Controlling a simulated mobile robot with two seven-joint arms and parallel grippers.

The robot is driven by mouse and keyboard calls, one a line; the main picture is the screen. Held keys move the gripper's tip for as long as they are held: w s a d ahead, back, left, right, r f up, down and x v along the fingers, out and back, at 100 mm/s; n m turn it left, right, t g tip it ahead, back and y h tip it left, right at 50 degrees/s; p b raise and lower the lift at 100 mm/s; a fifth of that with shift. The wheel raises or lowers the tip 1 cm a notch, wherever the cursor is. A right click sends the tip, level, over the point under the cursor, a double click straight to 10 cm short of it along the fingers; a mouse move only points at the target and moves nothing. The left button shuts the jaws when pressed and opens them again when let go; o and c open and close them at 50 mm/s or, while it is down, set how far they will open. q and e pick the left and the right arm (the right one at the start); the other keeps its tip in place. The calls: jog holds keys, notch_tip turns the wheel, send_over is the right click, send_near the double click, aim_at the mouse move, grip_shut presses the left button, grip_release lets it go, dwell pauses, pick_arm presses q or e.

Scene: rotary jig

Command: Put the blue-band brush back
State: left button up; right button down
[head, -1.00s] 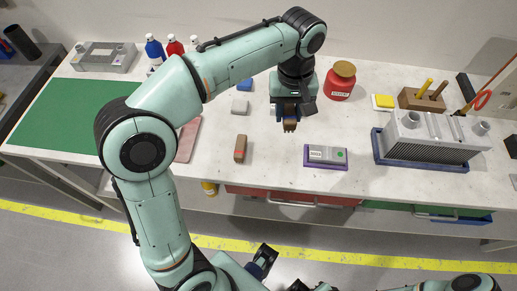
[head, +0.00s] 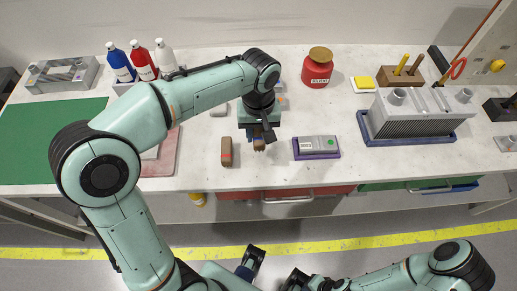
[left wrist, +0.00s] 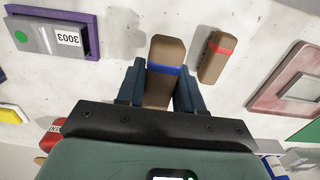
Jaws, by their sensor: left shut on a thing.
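My left gripper (head: 259,136) is shut on the blue-band brush (left wrist: 168,55), a brown block with a blue band across it. The brush points away from the palm between the two fingers in the left wrist view; in the head view only its brown end (head: 259,146) shows below the fingers. I cannot tell whether it touches the bench. A similar brush with a red band (head: 227,151) lies on the bench just left of my gripper; it also shows in the left wrist view (left wrist: 217,58). My right gripper (head: 272,271) is partly visible at the bottom, its jaws unclear.
A grey device in a purple tray (head: 297,156) lies right of my left gripper. A finned metal block sits in a blue tray (head: 370,141) farther right. A red jar (head: 317,70), bottles (head: 142,62) and a green mat (head: 50,140) stand or lie around. The bench's front edge is close.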

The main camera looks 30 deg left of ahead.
aim_at(259, 131)
pick_arm(q)
notch_tip(259, 131, down, 8)
jog(key=shift+r+b, duration=0.15)
jog(key=shift+b, duration=0.4)
jog(key=o, duration=1)
notch_tip(259, 131, up, 12)
jog(key=shift+r+p, duration=0.1)
jog(key=shift+p, duration=1)
